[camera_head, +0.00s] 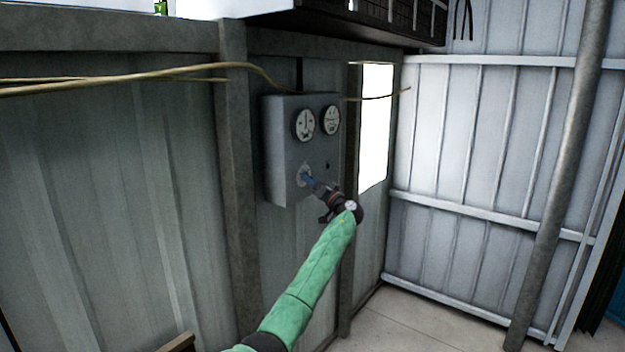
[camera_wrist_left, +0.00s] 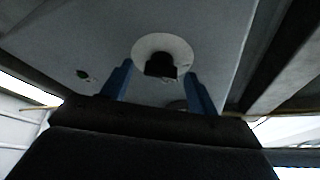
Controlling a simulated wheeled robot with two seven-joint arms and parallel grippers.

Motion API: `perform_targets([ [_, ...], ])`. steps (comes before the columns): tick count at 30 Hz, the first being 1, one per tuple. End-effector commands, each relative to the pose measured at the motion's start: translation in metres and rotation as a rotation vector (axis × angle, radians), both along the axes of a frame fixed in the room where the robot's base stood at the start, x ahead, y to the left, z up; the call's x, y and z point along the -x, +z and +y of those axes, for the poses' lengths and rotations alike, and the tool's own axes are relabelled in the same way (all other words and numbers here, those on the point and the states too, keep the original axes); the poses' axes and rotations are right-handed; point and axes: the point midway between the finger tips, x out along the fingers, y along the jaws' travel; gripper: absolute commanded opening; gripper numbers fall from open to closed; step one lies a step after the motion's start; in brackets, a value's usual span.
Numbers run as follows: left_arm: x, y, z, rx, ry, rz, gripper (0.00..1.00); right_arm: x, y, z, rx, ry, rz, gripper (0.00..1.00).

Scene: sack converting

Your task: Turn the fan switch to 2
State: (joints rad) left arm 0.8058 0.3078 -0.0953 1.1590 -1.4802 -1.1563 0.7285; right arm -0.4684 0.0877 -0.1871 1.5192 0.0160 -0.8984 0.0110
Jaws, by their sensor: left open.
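A grey control box (camera_head: 284,152) is fixed to the corrugated wall, with two round white dials (camera_head: 304,124) near its top. The fan switch, a dark knob on a round pale plate, sits low on its front; the left wrist view shows the knob (camera_wrist_left: 160,66) and the plate (camera_wrist_left: 178,45). My left gripper (camera_head: 307,179) is at the switch. In the left wrist view its blue fingers (camera_wrist_left: 158,88) are open, one on each side of the knob, with gaps visible. I cannot read the switch's setting. My right gripper is not in view.
A yellowish cable (camera_head: 160,73) runs along the wall above the box. A bright window opening (camera_head: 375,128) is right of the box. A slanted metal pole (camera_head: 560,170) stands at the right, and bare floor (camera_head: 410,320) lies below.

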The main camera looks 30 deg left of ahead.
Motion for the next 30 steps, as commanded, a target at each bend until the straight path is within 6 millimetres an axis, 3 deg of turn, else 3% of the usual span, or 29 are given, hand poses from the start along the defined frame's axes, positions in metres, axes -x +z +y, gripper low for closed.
perform_targets([
  [11, -0.0009, 0.0009, 0.0031, 0.0, 0.0, 0.0, 0.6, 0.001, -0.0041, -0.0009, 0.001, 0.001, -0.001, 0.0],
  [18, -0.0009, 0.0009, 0.0029, 0.0, 0.0, 0.0, 0.15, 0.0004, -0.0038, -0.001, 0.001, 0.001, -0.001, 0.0],
  [30, -0.0002, 0.0, 0.003, -0.005, 0.0, 0.063, 0.15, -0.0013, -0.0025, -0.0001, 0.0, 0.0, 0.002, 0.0],
])
